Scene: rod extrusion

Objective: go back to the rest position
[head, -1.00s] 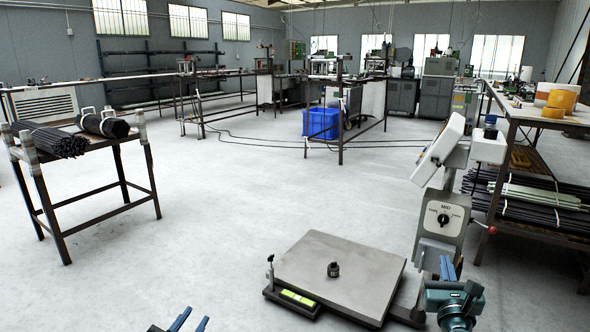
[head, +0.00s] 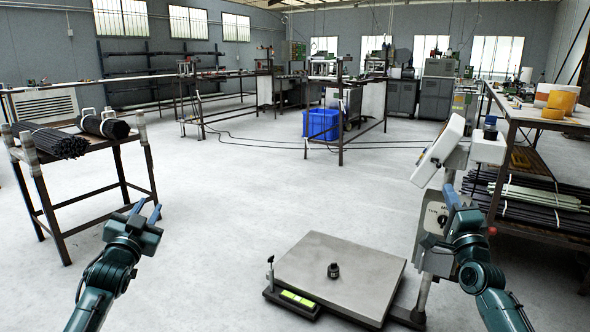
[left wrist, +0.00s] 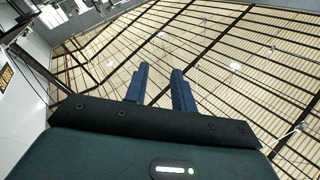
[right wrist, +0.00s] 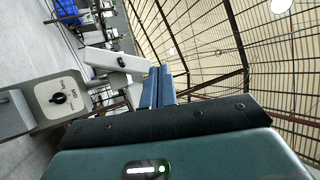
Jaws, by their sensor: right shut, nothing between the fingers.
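My left gripper (head: 145,210) is raised above the floor at the lower left of the head view, in front of the rod table. Its two blue fingers (left wrist: 160,88) stand apart with nothing between them in the left wrist view. My right gripper (head: 450,196) is raised at the right of the head view, in front of the scale's post and control box. Its blue fingers (right wrist: 158,85) are together and empty in the right wrist view. Both wrists point upward, since the wrist views show the roof.
A table with black rods (head: 52,140) is at the left. A shelf table (head: 540,118) is at the right. The middle floor is clear.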

